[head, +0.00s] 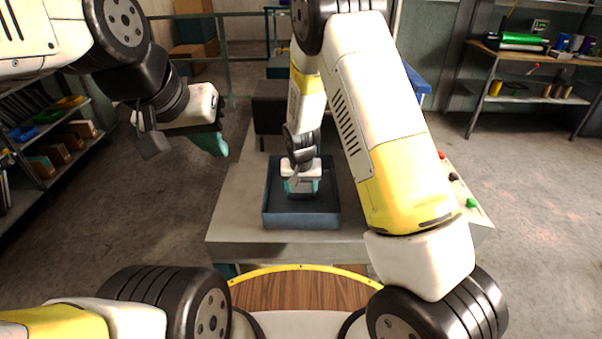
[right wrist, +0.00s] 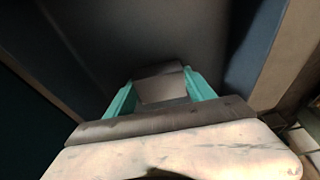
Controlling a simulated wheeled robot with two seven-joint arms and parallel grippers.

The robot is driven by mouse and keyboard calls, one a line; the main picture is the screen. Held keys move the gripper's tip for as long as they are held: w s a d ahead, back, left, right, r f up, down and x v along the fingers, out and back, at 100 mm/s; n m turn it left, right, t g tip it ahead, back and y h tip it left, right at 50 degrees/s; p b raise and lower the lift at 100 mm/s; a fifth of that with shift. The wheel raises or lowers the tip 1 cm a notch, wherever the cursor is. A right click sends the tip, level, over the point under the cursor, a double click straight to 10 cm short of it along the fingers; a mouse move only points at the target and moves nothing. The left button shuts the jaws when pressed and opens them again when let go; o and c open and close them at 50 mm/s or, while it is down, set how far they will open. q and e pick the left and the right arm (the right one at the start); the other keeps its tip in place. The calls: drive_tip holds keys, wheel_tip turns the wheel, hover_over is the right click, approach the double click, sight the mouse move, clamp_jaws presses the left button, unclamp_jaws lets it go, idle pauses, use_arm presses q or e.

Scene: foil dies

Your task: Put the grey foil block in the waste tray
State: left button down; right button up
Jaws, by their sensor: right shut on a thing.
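The waste tray (head: 270,215) is a dark blue, open box on the grey bench in the head view. Its blue wall (right wrist: 262,45) and dark floor also show in the right wrist view. My right gripper (head: 302,187) is over or inside the tray, pointing down. In the right wrist view its teal fingers (right wrist: 163,88) are shut on the grey foil block (right wrist: 160,90). I cannot tell whether the block touches the tray floor. In the head view the block is hidden by the gripper. My left gripper (head: 212,144) hangs left of the bench, away from the tray; its finger gap is not clear.
The grey bench (head: 235,220) has red, black and green buttons (head: 455,178) along its right side. My right arm covers much of the bench's right part. Shelves (head: 530,80) stand at the back right, and more shelves (head: 60,150) at the left. Bare floor lies around the bench.

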drive_tip(key=o, duration=1.3)
drive_tip(key=s+d+r+y, duration=0.1)
drive_tip(key=s+d+r, duration=0.25)
drive_tip(key=r, duration=0.75)
drive_tip(key=s+d+r+y, duration=0.15)
drive_tip(key=s+r, duration=0.25)
drive_tip(key=r, duration=0.6)
drive_tip(key=s+d+r+t, duration=0.1)
drive_tip(key=s+d+r, duration=0.2)
drive_tip(key=s, duration=0.3)
drive_tip(key=s+d+r+t, duration=0.1)
drive_tip(key=s+d+r, duration=0.2)
drive_tip(key=s+r, duration=0.2)
drive_tip(key=s+d+r+t, duration=0.1)
drive_tip(key=s+d+r, duration=0.2)
drive_tip(key=s, duration=0.5)
drive_tip(key=shift+r+n, duration=0.3)
drive_tip(key=shift+r, duration=0.25)
